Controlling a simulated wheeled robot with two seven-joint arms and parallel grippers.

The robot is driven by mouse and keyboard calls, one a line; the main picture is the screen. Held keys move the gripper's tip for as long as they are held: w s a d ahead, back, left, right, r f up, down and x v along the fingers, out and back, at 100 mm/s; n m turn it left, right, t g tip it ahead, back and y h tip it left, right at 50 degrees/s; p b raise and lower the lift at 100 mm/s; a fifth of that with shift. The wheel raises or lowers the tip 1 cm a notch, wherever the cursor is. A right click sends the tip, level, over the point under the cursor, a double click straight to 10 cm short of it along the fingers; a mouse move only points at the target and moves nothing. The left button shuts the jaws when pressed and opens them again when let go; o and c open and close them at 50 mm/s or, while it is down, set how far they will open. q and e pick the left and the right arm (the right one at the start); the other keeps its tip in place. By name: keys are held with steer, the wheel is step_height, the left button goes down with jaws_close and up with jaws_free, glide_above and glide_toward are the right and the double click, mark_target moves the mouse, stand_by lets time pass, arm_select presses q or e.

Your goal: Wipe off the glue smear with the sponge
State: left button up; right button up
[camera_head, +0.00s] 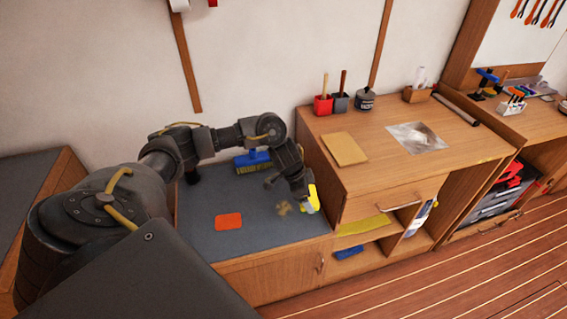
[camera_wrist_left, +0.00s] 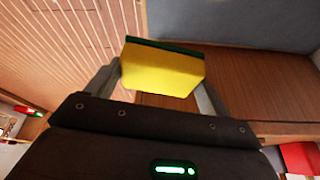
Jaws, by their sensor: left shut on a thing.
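The sponge (camera_head: 313,200) is yellow with a dark green layer. It also shows in the left wrist view (camera_wrist_left: 162,70), between the two fingers of my left gripper (camera_wrist_left: 160,82). My left gripper (camera_head: 305,198) is shut on it near the right end of the grey bench top. The glue smear (camera_head: 284,209) is a tan, irregular patch on the grey top, just left of the sponge. The sponge looks apart from the smear; its height above the top is hard to tell. My right gripper is in neither view.
An orange-red pad (camera_head: 229,221) lies on the grey bench top (camera_head: 255,228). A blue brush (camera_head: 253,161) stands at the back. The higher wooden cabinet (camera_head: 370,178) rises close to the right, with a tan board (camera_head: 345,148) and two pots on top.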

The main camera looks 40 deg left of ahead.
arm_select(q)
steer(key=w+a+f+n+b, duration=0.1)
steer(key=w+a+f+b, duration=0.1)
steer(key=a+f, duration=0.2)
steer(key=w+a+f+n+b, duration=0.1)
steer(key=a+f, duration=0.4)
steer(key=a, duration=0.5)
steer(key=shift+w+a+b, duration=0.3)
steer(key=shift+w+b, duration=0.5)
steer(key=shift+w, duration=0.2)
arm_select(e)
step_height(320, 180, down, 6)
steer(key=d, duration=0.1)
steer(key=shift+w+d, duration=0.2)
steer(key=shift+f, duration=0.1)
